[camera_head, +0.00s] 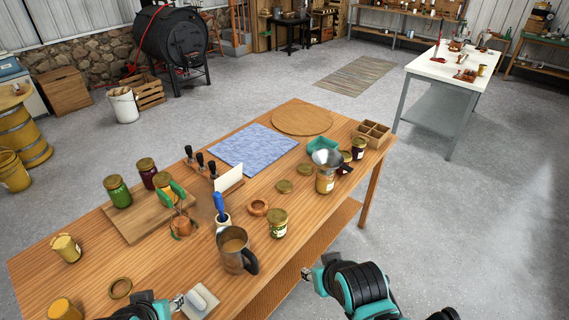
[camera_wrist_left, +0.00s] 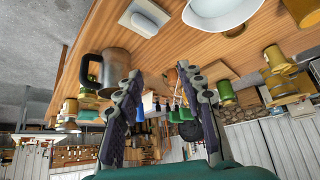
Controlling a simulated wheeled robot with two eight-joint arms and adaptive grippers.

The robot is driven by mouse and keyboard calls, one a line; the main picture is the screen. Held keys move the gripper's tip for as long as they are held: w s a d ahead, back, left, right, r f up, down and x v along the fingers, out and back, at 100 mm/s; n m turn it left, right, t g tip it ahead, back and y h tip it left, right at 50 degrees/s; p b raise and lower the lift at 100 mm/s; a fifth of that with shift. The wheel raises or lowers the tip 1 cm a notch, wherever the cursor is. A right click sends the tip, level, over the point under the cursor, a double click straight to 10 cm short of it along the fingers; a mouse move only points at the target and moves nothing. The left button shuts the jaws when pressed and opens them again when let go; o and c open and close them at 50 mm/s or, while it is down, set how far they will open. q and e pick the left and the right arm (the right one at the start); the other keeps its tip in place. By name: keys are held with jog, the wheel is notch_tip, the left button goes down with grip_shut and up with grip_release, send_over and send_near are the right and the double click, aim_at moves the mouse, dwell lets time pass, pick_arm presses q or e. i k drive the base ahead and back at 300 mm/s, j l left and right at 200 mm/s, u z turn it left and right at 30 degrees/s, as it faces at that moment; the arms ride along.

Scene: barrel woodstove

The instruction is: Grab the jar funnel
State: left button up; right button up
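The jar funnel (camera_head: 327,157) is a silver metal cone with a dark handle. It sits on top of an amber jar (camera_head: 325,182) at the right part of the wooden table, in the head view. My left gripper (camera_head: 178,302) is low at the table's front left, well apart from the funnel. Its two fingers stand apart with nothing held between them in the left wrist view (camera_wrist_left: 160,85). My right gripper (camera_head: 306,274) is off the table's front edge, below the funnel in the picture; its fingers are too small to read.
A metal mug (camera_head: 233,250), a jar (camera_head: 277,223) and a blue-handled tool (camera_head: 219,205) stand between my left gripper and the funnel.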

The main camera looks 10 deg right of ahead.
aim_at(327, 159)
jog(key=i+l+z, duration=0.15)
jog(key=z, duration=1.3)
jog(key=i+z, duration=0.1)
jog(key=i, duration=0.6)
